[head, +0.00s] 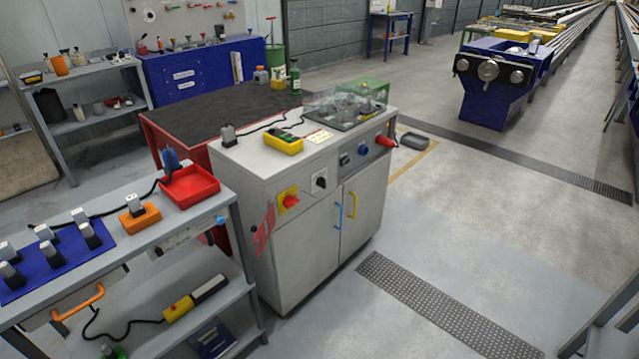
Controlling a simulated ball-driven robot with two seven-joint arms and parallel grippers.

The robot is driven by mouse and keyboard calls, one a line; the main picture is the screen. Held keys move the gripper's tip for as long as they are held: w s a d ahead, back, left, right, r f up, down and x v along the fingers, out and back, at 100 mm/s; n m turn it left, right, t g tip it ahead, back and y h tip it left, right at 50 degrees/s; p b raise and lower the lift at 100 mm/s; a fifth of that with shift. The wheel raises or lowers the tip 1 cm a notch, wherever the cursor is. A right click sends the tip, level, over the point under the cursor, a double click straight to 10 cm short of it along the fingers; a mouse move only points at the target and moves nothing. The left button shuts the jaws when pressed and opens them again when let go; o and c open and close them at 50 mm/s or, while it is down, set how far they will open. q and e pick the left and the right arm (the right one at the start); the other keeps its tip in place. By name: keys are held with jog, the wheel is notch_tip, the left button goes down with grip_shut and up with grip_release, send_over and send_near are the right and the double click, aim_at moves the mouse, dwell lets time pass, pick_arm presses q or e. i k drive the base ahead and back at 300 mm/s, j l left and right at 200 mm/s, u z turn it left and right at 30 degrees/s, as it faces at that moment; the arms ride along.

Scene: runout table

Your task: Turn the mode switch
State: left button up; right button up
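A grey cabinet (270,245) stands in the middle of the head view. A black rotary switch on a pale plate (320,181), which looks like the mode switch, is on its front face near the top. Its exact pointer position is too small to read. A red knob on a yellow plate (288,199) sits to its left. A small dark display (344,159), a blue button (363,148) and a red part (385,141) lie to its right. Neither of my grippers is in view, and nothing covers the switch.
A grey workbench (150,235) with a red tray (189,186) and an orange block (139,218) stands close at the left. A yellow control box (284,143) lies on the cabinet top. Blue and yellow door handles (338,216) stick out below.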

aim_at(321, 182)
jog(key=i+l+u, duration=0.1)
jog(key=l, duration=0.25)
jog(key=i+l+u, duration=0.1)
jog(key=i+l, duration=0.2)
jog(key=i+l+u, duration=0.1)
jog(key=l, duration=0.3)
jog(key=i+l+u, duration=0.1)
jog(key=i+l, duration=0.2)
jog(key=i+l+u, duration=0.1)
jog(key=l, duration=0.4)
jog(key=i, duration=0.05)
